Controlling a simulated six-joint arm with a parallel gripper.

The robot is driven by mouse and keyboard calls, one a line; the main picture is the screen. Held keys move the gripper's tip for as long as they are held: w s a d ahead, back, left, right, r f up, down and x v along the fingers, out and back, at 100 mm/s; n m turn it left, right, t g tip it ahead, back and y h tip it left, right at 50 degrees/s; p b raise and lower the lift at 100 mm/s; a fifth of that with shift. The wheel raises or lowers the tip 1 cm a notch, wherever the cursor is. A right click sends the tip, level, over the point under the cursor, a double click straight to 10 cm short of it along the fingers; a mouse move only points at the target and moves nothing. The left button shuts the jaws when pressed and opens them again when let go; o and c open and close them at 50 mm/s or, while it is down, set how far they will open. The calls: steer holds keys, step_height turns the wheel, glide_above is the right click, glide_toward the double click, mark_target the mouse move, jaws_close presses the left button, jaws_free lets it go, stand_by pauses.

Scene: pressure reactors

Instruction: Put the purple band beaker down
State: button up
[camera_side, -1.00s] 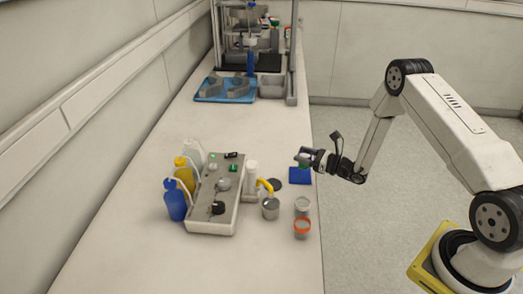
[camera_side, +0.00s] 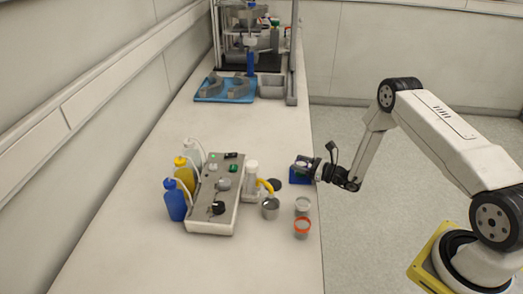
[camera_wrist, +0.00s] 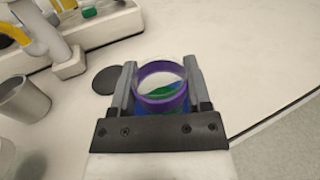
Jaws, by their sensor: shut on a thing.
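The purple band beaker (camera_wrist: 161,88) is a clear beaker with a purple ring near its rim and green showing inside. It sits between the two fingers of my gripper (camera_wrist: 160,80) in the wrist view, and the gripper is shut on it. In the side view my gripper (camera_side: 300,167) is low over the blue square pad (camera_side: 299,180) near the table's right edge. Blue shows around the beaker in the wrist view. I cannot tell whether the beaker's base touches the pad.
A dark disc (camera_side: 274,184) lies left of the pad. A metal cup (camera_side: 270,208), a clear beaker (camera_side: 302,205) and an orange-banded beaker (camera_side: 302,226) stand nearer the front. A control box (camera_side: 215,195) with bottles is to the left. The table behind the pad is clear.

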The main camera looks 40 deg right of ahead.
steer(key=shift+f, duration=0.1)
steer(key=o, duration=1.3)
steer(key=shift+s, duration=0.15)
steer(key=v, duration=1.1)
steer(key=shift+s+d, duration=0.2)
steer(key=shift+s, duration=0.1)
